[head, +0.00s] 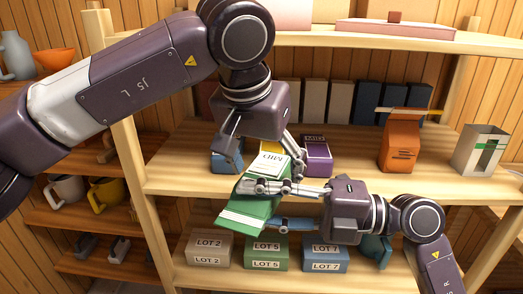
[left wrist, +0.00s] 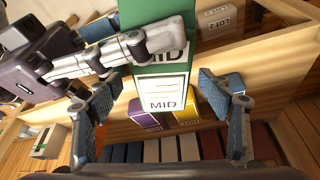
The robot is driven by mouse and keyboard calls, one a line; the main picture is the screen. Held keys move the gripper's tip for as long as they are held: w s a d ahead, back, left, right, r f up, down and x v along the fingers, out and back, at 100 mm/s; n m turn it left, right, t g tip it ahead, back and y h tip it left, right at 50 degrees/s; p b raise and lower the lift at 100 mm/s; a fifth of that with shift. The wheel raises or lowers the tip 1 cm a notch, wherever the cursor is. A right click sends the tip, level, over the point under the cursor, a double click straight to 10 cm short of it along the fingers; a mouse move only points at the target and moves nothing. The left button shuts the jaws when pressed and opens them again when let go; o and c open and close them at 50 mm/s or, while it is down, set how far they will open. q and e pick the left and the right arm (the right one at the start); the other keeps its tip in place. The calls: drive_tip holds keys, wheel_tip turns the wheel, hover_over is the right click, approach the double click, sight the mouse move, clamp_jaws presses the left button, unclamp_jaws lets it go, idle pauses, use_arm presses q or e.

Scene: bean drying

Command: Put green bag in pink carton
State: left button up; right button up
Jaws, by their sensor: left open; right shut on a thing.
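A green bag (head: 248,200) with a white MID label hangs tilted in front of the middle shelf. My right gripper (head: 262,206) is shut on it from the right side. My left gripper (head: 262,158) is open above the bag's labelled end. In the left wrist view the green bag (left wrist: 165,60) reaches between the open fingers of my left gripper (left wrist: 155,95), with gaps on both sides. My right gripper's fingers cross the bag there. A pale pink box, perhaps the pink carton (head: 278,13), stands on the top shelf, cut by the frame's upper edge.
Purple (head: 317,157), yellow and blue bags stand on the middle shelf (head: 345,175) behind the grippers. An orange bag (head: 400,145) and an open grey box (head: 481,149) stand farther right. LOT boxes (head: 267,252) line the shelf below. Mugs (head: 105,193) are at left.

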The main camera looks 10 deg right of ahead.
use_arm(q)
drive_tip(key=shift+x, duration=0.9)
drive_tip(key=c, duration=1.2)
drive_tip(key=shift+s, duration=0.1)
drive_tip(key=c, duration=0.4)
use_arm(e)
drive_tip(key=o, duration=1.2)
drive_tip(key=shift+r, duration=0.1)
drive_tip(key=shift+c, duration=0.2)
use_arm(q)
drive_tip(key=shift+o, duration=0.2)
use_arm(e)
drive_tip(key=o, duration=0.3)
drive_tip(key=shift+d, duration=0.1)
